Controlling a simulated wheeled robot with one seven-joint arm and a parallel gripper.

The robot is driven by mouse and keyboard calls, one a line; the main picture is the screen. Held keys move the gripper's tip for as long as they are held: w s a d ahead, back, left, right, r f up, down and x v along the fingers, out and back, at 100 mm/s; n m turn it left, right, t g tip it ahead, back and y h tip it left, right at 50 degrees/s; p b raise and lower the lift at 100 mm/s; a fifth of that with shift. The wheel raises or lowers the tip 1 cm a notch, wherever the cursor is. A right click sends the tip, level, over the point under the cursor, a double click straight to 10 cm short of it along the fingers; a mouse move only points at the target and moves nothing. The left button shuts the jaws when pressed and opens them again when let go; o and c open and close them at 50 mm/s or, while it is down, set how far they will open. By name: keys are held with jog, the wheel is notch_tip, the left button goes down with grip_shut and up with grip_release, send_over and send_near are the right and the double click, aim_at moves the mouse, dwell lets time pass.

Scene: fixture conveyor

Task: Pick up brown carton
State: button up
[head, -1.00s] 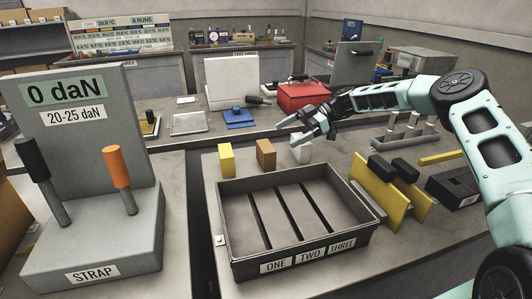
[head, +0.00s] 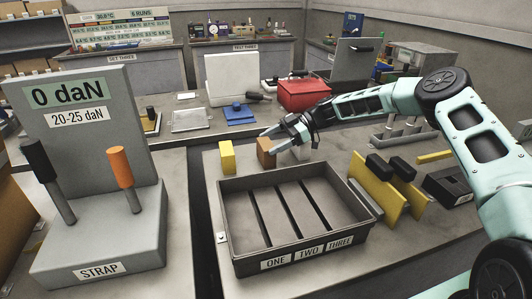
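The brown carton (head: 263,148) is a small upright block on the table, behind the dark tray. It stands between a yellow carton (head: 227,157) on its left and a white carton (head: 302,153) on its right. My gripper (head: 269,142) reaches in from the right, at the brown carton's upper right side. Its two fingers are spread apart, and one overlaps the carton in the picture. I cannot tell whether they touch it. My gripper partly hides the brown and white cartons.
The dark tray (head: 228,228), with slots labelled ONE, TWO and THREE, stands in front of the cartons. Yellow plates with black handles (head: 378,188) stand to the right. A grey STRAP fixture (head: 100,240) fills the left. A red box (head: 304,96) stands behind.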

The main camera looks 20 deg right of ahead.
jog(key=shift+c, duration=0.9)
jog(key=shift+r, duration=0.1)
notch_tip(320, 180, up, 10)
jog(key=b, duration=0.2)
dwell(0.5)
